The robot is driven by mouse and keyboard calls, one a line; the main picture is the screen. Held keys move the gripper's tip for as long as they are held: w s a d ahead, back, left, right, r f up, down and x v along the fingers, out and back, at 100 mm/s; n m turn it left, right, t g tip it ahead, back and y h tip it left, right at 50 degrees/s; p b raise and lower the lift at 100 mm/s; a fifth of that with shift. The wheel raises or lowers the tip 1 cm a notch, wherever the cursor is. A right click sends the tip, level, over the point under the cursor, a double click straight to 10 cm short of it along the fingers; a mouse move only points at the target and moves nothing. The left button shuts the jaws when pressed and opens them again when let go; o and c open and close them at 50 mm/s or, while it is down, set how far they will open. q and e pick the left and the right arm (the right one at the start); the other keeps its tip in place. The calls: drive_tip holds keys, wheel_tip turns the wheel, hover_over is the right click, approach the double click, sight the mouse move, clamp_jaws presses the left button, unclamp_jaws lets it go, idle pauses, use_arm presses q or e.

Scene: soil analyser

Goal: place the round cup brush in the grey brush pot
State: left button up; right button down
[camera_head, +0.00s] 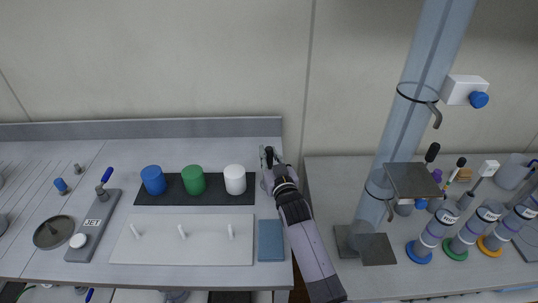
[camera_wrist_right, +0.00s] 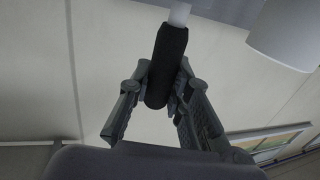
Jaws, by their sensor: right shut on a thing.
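My right gripper (camera_head: 267,160) is above the right end of the left bench, just right of the white cup. It is shut on a dark-handled tool (camera_head: 269,153). In the right wrist view the gripper (camera_wrist_right: 155,100) grips a black handle (camera_wrist_right: 166,65) with a pale shaft (camera_wrist_right: 179,14) at its upper end; the tool's head is out of that view, so I cannot tell its shape. My left gripper is not in view.
Blue, green and white cups (camera_head: 235,180) stand on a black mat. A white board (camera_head: 182,240) and blue pad (camera_head: 271,241) lie in front. Labelled cylinders (camera_head: 473,229) stand at the right.

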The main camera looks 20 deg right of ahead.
drive_tip(key=shift+f, duration=0.15)
drive_tip(key=c, duration=1.5)
unclamp_jaws()
drive_tip(key=shift+r, duration=0.2)
drive_tip(key=shift+s+f, duration=0.15)
drive_tip(key=shift+s, duration=0.2)
drive_tip(key=s+b, duration=0.1)
drive_tip(key=s, duration=1)
drive_tip(key=shift+s+a+b, duration=0.15)
drive_tip(key=shift+b, duration=0.2)
